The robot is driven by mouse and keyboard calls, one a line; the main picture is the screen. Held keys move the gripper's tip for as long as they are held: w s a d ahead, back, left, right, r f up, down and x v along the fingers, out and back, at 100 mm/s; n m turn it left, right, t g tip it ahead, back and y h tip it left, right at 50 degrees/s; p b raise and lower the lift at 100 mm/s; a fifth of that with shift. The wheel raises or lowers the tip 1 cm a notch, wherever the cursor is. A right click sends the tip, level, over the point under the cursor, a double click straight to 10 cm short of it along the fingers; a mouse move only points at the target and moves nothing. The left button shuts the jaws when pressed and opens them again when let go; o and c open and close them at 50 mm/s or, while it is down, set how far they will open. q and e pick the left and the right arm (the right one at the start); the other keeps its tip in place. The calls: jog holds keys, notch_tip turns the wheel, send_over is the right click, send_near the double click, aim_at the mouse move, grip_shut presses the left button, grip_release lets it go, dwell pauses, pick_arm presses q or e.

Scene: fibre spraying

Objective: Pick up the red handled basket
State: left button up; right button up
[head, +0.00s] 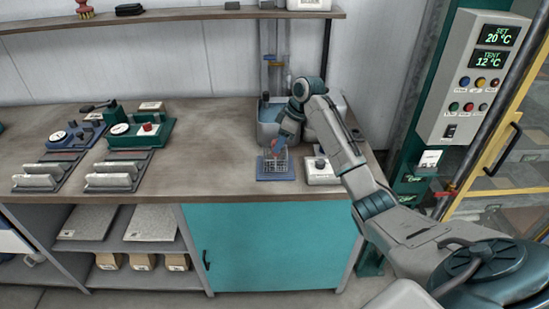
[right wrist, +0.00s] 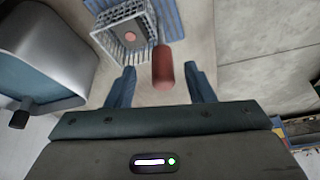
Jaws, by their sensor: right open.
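The basket is a small pale wire basket (head: 272,166) on a blue mat (head: 262,176) near the bench's front edge. It also shows in the right wrist view (right wrist: 122,38), with its red handle (right wrist: 163,68) pointing up toward the camera. My right gripper (head: 278,147) is just above the basket, pointing down. In the right wrist view my right gripper (right wrist: 160,72) is open, with the red handle seen between its two blue fingers and clear space on both sides. I cannot tell how deep the handle sits between them. My left gripper is out of view.
A grey tank (right wrist: 35,65) stands close behind the basket. A small white device (head: 320,171) is on the bench to its right. Green and blue gauge devices (head: 140,131) stand on the left. The bench between them and the basket is clear.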

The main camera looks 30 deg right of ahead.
jog(key=p+x, duration=0.1)
jog(key=x, duration=0.2)
jog(key=shift+a+p, duration=0.25)
jog(key=shift+p, duration=0.05)
jog(key=shift+w+f, duration=0.1)
jog(key=shift+f, duration=0.15)
jog(key=shift+a+f, duration=0.1)
jog(key=shift+w, duration=0.1)
jog(key=shift+c, duration=0.7)
grip_shut()
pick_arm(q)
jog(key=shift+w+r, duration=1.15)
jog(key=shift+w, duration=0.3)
